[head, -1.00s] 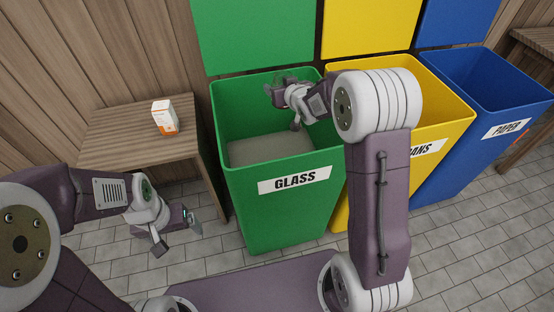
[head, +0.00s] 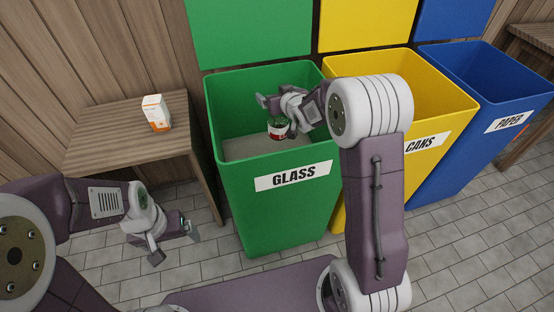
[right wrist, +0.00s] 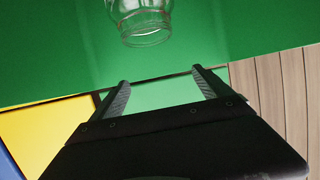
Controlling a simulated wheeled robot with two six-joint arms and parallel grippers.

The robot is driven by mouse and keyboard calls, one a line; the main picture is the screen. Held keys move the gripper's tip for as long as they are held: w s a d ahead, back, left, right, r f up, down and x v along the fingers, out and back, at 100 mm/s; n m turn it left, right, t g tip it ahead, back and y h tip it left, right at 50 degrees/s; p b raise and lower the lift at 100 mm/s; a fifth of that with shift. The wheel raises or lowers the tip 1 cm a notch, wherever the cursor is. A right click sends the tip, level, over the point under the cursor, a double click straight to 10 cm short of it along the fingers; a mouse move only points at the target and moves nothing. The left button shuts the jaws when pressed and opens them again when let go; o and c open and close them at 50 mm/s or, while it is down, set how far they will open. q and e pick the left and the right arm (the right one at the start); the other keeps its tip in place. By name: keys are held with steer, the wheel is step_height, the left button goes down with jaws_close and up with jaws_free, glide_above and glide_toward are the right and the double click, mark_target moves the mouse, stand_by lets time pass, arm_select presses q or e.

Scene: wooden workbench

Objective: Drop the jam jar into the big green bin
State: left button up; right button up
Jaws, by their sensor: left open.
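The jam jar (head: 278,128), clear glass with a red and white label, is inside the mouth of the big green bin (head: 285,205) marked GLASS, just below my right gripper (head: 274,115). In the right wrist view the jar's clear glass end (right wrist: 145,25) shows beyond the fingertips, apart from them, against green. My right gripper (right wrist: 162,82) is open there with nothing between its fingers. The jar appears unsupported, above the bin's grey floor. My left gripper (head: 175,246) is open and empty, low in front of the wooden table.
A yellow bin (head: 440,110) marked CANS and a blue bin (head: 490,80) marked PAPER stand to the right. A white and orange box (head: 156,113) stands on the small wooden table (head: 110,130) at left. Tiled floor is open in front.

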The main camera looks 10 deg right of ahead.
steer(key=a+p+v, duration=0.1)
steer(key=p+v, duration=0.1)
steer(key=v, duration=0.7)
steer(key=shift+d, duration=0.45)
